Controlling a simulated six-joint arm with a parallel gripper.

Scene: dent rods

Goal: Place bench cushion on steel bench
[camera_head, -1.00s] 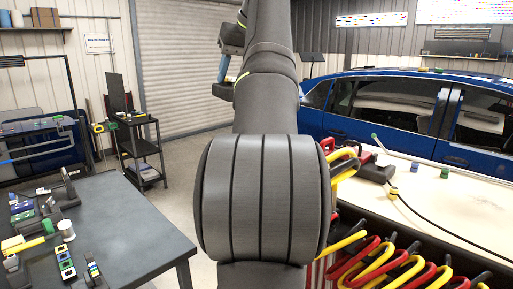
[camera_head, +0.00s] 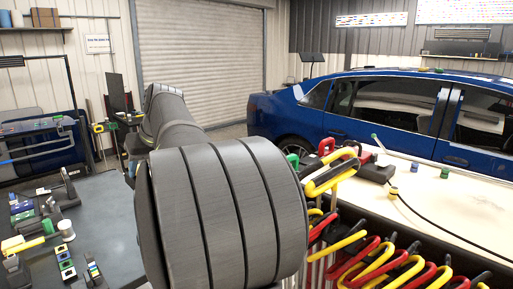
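A dark grey bench (camera_head: 108,210) stands at the lower left, with its right part hidden behind my arm. It may be the steel bench, but I cannot confirm its material. Small coloured blocks, a white spool (camera_head: 66,229) and dark tools lie along its left side; its middle looks bare. I cannot make out a bench cushion in this view. My arm's large ridged dark link fills the lower middle, and the arm reaches back and left from it. My gripper does not show.
A light-topped table (camera_head: 440,208) stands at the right, with hooked red and yellow rods (camera_head: 375,265) along its near side. A blue car (camera_head: 375,128) is behind it. A dark cart (camera_head: 112,128) at the back left is partly hidden by my arm. Open floor shows near the shutter door (camera_head: 205,60).

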